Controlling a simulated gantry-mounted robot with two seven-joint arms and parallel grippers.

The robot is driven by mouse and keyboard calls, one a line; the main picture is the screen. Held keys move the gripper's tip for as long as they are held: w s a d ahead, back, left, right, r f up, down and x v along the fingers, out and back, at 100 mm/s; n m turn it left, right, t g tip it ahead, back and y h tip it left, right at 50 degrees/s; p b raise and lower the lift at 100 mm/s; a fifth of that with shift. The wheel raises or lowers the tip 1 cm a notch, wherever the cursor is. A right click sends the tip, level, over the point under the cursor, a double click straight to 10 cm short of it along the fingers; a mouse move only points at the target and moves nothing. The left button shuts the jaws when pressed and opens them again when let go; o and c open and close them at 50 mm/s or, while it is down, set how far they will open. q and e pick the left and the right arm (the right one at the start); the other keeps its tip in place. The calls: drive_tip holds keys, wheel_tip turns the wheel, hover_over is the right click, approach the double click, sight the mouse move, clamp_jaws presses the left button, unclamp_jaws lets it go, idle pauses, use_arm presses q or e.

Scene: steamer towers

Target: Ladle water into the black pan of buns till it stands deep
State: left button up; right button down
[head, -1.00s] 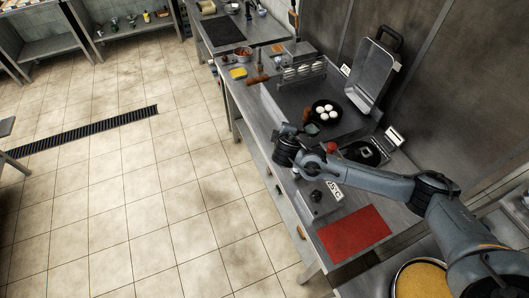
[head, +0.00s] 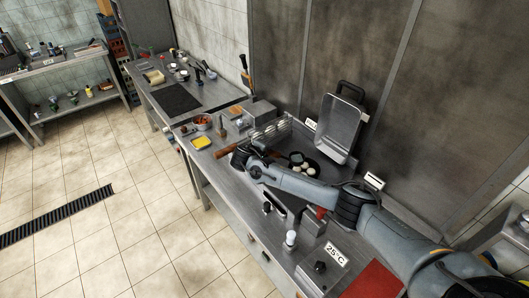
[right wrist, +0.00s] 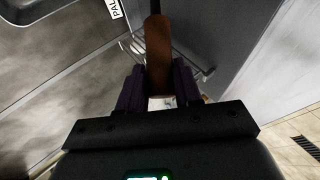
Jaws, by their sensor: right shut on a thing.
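The black pan (head: 313,159) stands at the back of the counter in the head view, with several white buns (head: 304,168) in it; my arm partly covers it, and its water level cannot be told. My right gripper (head: 237,155) is left of the pan. In the right wrist view, its jaws (right wrist: 160,98) are shut on a brown wooden handle (right wrist: 158,45). The handle (head: 226,153) also shows beside the gripper in the head view. What the handle belongs to is hidden, so I cannot tell whether it is the ladle. My left gripper is not in view.
An upright metal tray-like lid (head: 341,128) stands behind the pan. A wire rack (head: 272,130) is behind the gripper. A yellow sponge (head: 203,143) and a bowl (head: 203,122) lie to its left. A red mat (head: 375,282) is at the front right. The floor is clear.

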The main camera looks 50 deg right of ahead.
drive_tip(key=shift+w, duration=0.1)
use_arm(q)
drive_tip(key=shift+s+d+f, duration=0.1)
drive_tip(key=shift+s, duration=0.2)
use_arm(e)
drive_tip(key=shift+s, duration=0.2)
